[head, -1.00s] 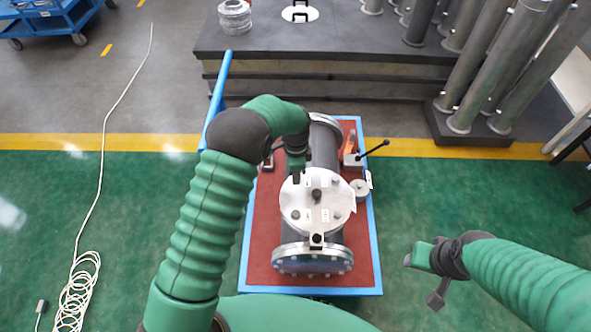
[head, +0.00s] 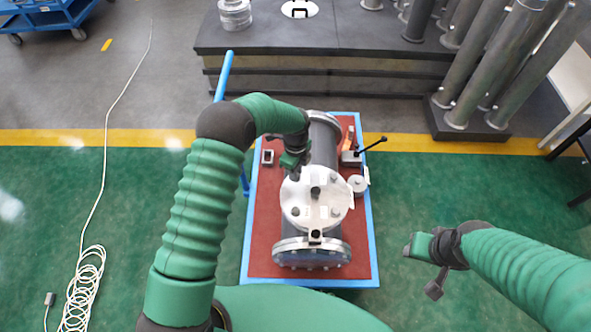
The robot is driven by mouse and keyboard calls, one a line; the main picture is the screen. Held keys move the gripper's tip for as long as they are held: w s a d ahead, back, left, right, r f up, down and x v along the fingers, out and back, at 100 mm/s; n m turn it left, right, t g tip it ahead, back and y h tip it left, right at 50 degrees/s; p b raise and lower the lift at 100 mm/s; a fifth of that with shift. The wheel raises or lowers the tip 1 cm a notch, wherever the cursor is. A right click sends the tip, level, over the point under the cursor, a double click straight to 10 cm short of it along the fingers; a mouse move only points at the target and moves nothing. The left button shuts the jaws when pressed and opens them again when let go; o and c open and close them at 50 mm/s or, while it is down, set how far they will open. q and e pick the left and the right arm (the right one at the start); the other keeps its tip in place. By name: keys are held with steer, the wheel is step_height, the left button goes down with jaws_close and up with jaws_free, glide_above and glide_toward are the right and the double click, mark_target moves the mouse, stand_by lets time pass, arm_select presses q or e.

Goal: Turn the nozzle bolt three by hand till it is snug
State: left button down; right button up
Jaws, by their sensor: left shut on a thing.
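The flanged shell (head: 323,149) lies lengthwise on a red-topped cart. Its round light nozzle cover (head: 318,208) faces up, with several bolts around its edge and a dark knob (head: 315,193) in the middle. My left gripper (head: 295,175) points down at the back left edge of the cover, shut on a bolt there. The gripper hides that bolt, and I cannot read its number. Other bolts show at the back right (head: 333,178), front right (head: 335,211) and front left (head: 296,211). My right gripper (head: 420,266) hangs over the green floor, away from the shell; its jaw opening is unclear.
The cart (head: 262,240) has a blue rim and a blue handle at its back left. A small box (head: 268,157), a black-handled tool (head: 370,146) and a round grey part (head: 357,184) lie beside the shell. A dark platform (head: 330,75) stands behind.

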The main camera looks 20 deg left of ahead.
arm_select(q)
steer(key=shift+w+d+r, duration=0.1)
steer(key=shift+w+r, duration=0.15)
steer(key=shift+w, duration=0.05)
steer(key=c, duration=1.3)
jaws_free()
steer(key=shift+c, duration=0.2)
steer(key=shift+o, duration=0.5)
steer(key=shift+s+f, duration=0.1)
steer(key=shift+s, duration=0.1)
step_height(320, 180, up, 17)
steer(key=p, duration=0.1)
steer(key=shift+p, duration=0.4)
steer(key=shift+f, duration=0.15)
steer(key=s+a+r+n+t+p, duration=0.1)
steer(key=s+r+n+p, duration=0.2)
steer(key=s+n, duration=0.7)
steer(key=s+a+r+n+t+p, duration=0.1)
steer(key=s+r+n+p, duration=0.2)
steer(key=s+n, duration=0.7)
steer(key=s+r, duration=0.1)
steer(key=s, duration=0.1)
steer(key=shift+s+a+r+n+t, duration=0.3)
steer(key=shift+s+a+r+n, duration=0.1)
